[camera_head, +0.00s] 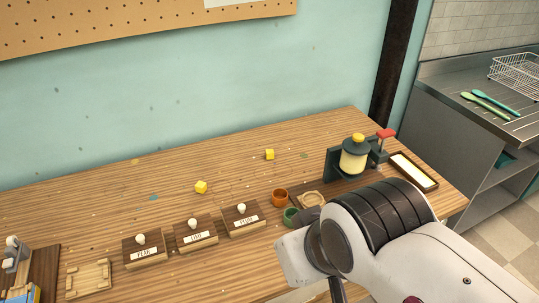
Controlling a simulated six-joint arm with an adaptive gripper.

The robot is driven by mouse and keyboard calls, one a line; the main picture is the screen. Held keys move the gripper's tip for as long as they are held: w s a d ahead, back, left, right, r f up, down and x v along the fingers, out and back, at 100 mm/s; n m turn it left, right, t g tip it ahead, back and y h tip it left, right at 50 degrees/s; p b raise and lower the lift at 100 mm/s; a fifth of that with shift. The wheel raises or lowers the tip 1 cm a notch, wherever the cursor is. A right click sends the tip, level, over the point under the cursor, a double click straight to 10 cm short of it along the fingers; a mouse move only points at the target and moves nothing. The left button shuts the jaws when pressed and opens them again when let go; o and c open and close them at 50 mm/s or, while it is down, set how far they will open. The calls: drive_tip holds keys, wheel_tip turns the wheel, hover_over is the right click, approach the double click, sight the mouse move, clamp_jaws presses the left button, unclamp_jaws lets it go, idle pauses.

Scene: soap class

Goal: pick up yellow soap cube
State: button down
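Two small yellow soap cubes rest on the wooden table. One yellow cube (201,187) sits left of the middle, behind the labelled blocks. The other yellow cube (270,154) sits farther back and to the right, near the rear part of the table. Both stand clear, with bare wood around them. My arm reaches in from the lower right, well in front and to the right of both cubes. My gripper's fingers cannot be made out; the arm ends low in the picture and hides the table beneath it.
Three labelled wooden blocks with pale knobs (195,236) stand at the table's front. Orange (280,197) and green (291,216) cups and a wooden ring (312,199) stand by my arm. A dark green press (334,165) and framed tray (413,171) are at the right; a wooden tray (89,278) is front left.

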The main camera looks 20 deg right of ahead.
sight(270, 154)
idle(0.3)
drive_tip(key=c, duration=1.7)
unclamp_jaws()
drive_tip(key=w+d+f+m+t, duration=0.1)
drive_tip(key=w+d+t, duration=0.1)
drive_tip(key=w, duration=1.5)
drive_tip(key=w+d+f+m+t, duration=0.1)
drive_tip(key=w+d+t, duration=0.15)
drive_tip(key=w, duration=1.35)
drive_tip(key=w+d+f+h, duration=0.1)
drive_tip(key=w+d+f, duration=0.3)
drive_tip(key=w+f, duration=0.2)
drive_tip(key=w+d+f+m+t+h, duration=0.1)
drive_tip(key=w+d+f+h, duration=0.1)
drive_tip(key=w+d+f, duration=0.2)
drive_tip(key=w+d+f+m+h, duration=0.1)
drive_tip(key=w+d+f, duration=0.4)
drive_tip(key=f, duration=0.5)
drive_tip(key=shift+w+f+t+h, duration=0.15)
drive_tip(key=shift+w+f+h, duration=0.05)
drive_tip(key=shift+w, duration=0.5)
drive_tip(key=shift+w+f+t+h, duration=0.1)
drive_tip(key=shift+w+f+h, duration=0.1)
drive_tip(key=shift+w, duration=0.5)
drive_tip(key=shift+w+d+f+m, duration=0.1)
drive_tip(key=shift+d+f+m, duration=0.2)
drive_tip(key=shift+d+f, duration=0.15)
